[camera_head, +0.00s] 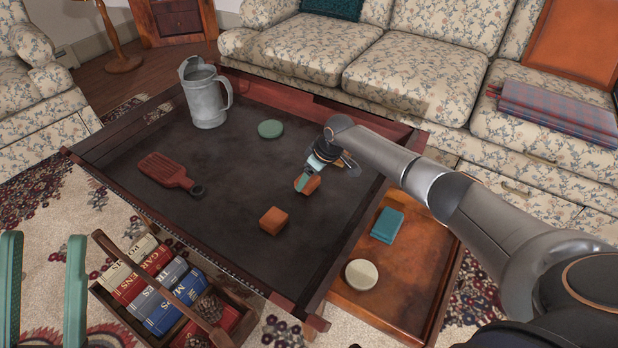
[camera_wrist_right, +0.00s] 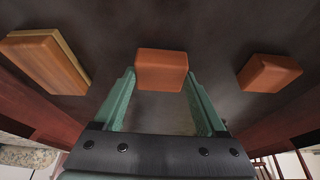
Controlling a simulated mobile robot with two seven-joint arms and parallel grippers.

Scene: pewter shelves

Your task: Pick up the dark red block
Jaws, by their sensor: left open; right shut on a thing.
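My right gripper (camera_head: 306,180) is low over the dark coffee table (camera_head: 215,205). Its teal fingers, also in the wrist view (camera_wrist_right: 160,78), are shut on a reddish-brown block (camera_wrist_right: 162,66). In the wrist view a longer reddish block with a tan side (camera_wrist_right: 45,62) lies to the left, and another reddish block (camera_wrist_right: 268,73) lies to the right, both apart from the fingers. In the head view an orange-brown block (camera_head: 273,220) lies on the table nearer me. My left gripper (camera_head: 43,245) is open and empty at the left edge.
A metal pitcher (camera_head: 206,97), a green disc (camera_head: 270,129) and a red slotted paddle (camera_head: 168,171) are on the table. An open drawer (camera_head: 412,285) holds a teal box (camera_head: 387,225) and a cream round thing (camera_head: 361,274). A book crate (camera_head: 122,318) stands at front left.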

